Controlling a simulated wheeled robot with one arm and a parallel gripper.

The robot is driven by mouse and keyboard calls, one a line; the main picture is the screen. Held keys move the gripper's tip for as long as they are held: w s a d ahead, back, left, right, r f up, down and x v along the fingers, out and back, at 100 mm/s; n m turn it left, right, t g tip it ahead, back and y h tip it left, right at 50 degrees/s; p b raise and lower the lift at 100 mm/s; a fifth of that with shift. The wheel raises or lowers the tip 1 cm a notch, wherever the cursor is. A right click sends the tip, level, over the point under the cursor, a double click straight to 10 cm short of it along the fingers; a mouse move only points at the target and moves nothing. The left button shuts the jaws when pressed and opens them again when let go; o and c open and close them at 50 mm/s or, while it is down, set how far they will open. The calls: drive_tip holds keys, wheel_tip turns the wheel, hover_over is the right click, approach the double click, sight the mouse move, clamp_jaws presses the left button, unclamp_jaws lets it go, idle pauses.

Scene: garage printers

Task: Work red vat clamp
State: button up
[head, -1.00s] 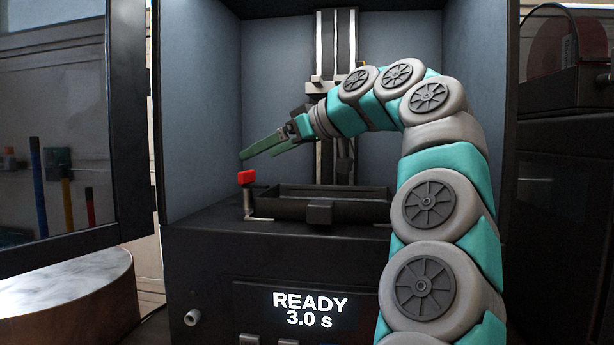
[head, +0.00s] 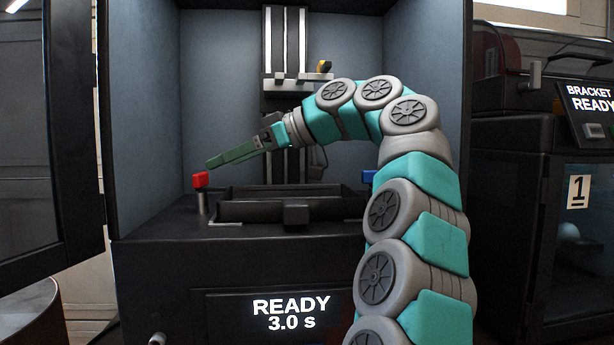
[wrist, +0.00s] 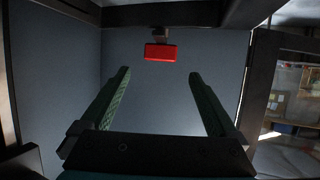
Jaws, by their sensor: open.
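The red vat clamp (head: 200,180) is a red block on top of a short metal post at the left of the black vat (head: 292,211). In the wrist view the red clamp (wrist: 160,52) is beyond the fingertips, between their lines and near the top. My gripper (head: 208,164) reaches left into the printer, with its green fingers just above and beside the clamp in the head view. In the wrist view my gripper (wrist: 159,74) is open, with nothing between its fingers.
A blue clamp (head: 368,176) shows at the vat's right, partly behind my arm. The printer's display (head: 290,312) reads READY 3.0 s. The printer's side walls and the open door (head: 75,130) at left bound the space. Another printer (head: 545,200) stands at right.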

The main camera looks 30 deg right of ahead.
sight(197, 175)
drive_tip(key=shift+w+a+f, duration=0.2)
drive_tip(key=shift+w+a, duration=0.1)
drive_tip(key=x, duration=0.7)
drive_tip(key=shift+a, duration=0.1)
drive_tip(key=shift+r, duration=0.2)
drive_tip(key=shift+m+t+h+p, duration=0.3)
drive_tip(key=shift+m+t+h, duration=0.1)
drive_tip(key=shift+m+t, duration=0.1)
drive_tip(key=shift+f+m+h, duration=0.1)
drive_tip(key=shift+m+h, duration=0.2)
